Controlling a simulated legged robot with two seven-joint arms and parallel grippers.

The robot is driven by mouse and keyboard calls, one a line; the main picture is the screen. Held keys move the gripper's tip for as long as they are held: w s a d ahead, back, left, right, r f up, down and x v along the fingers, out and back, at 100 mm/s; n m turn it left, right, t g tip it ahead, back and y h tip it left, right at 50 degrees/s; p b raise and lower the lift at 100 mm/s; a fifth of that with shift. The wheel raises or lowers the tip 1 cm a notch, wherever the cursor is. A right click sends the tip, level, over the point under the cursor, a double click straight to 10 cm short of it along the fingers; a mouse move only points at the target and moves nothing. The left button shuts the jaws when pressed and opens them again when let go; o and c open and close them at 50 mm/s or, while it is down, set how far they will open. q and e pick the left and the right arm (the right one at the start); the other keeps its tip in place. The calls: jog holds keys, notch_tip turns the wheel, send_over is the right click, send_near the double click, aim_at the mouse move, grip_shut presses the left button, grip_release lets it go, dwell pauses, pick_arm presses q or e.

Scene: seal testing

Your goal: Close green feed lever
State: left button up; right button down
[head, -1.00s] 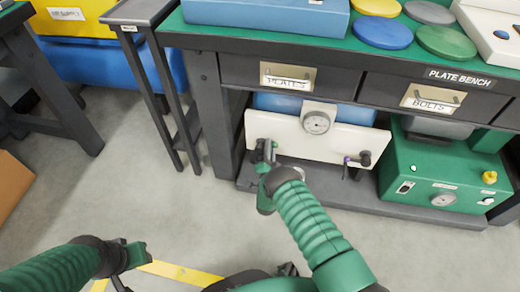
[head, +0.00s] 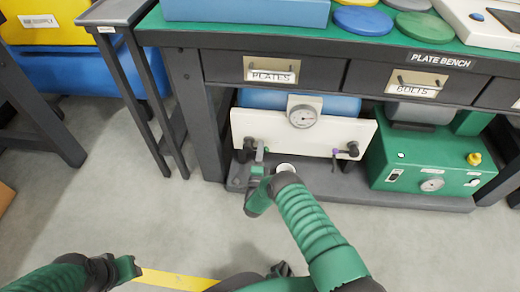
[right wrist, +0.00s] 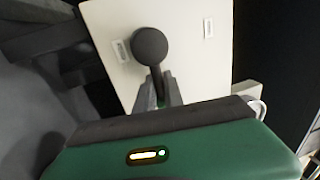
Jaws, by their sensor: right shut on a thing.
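A white panel (head: 300,132) with a round gauge (head: 302,114) stands on the low shelf of the bench. A dark valve with a purple lever (head: 338,151) is at its right. My right gripper (head: 256,164) is at the panel's lower left. In the right wrist view its fingers (right wrist: 158,92) are shut on a thin dark stem or lever below a round dark knob (right wrist: 150,46), in front of the white panel (right wrist: 186,50). The lever's green colour is not clear, as the gripper hides much of it. My left gripper (head: 128,268) is low at the left, away from the panel.
A green pump box (head: 425,165) stands right of the panel on the shelf. Bench drawers marked PLATES (head: 271,70) and BOLTS (head: 416,86) hang above. A bench leg (head: 196,115) is left of the panel. The floor in front is clear, with a yellow stripe (head: 175,279).

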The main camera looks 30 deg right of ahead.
jog(key=shift+s+d+f, duration=0.2)
jog(key=shift+s+d, duration=0.1)
jog(key=shift+d, duration=0.15)
jog(key=c, duration=1.5)
grip_release()
jog(key=shift+c, duration=0.2)
pick_arm(q)
jog(key=shift+d, duration=0.15)
pick_arm(e)
jog(key=shift+o, duration=0.4)
jog(key=shift+a, duration=0.1)
